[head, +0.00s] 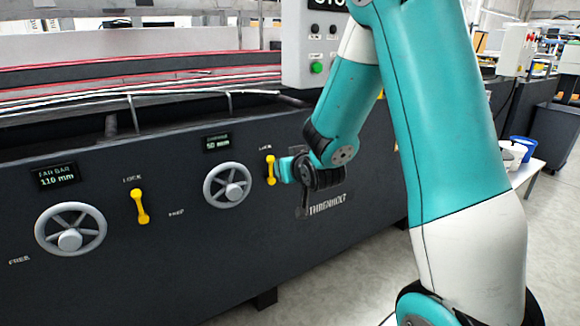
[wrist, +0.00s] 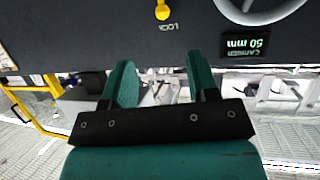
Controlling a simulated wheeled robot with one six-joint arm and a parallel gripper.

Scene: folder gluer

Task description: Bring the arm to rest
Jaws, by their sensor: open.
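My gripper (head: 287,169) is at the front of the dark machine panel (head: 130,255), just right of the right yellow lock lever (head: 270,170) in the head view. In the wrist view, my gripper (wrist: 160,78) has its two teal fingers apart with nothing between them. The same lever (wrist: 162,10) shows at the top edge there, beyond the fingertips. I cannot tell from the head view whether the fingers touch the lever. My arm bends down from the upper right.
The panel carries two handwheels, left (head: 71,229) and right (head: 228,185), a left yellow lever (head: 140,206), and displays reading 110 mm (head: 56,176) and 50 mm (head: 217,142). A grey control box (head: 315,55) stands above. A white table with a blue container (head: 522,147) is at right.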

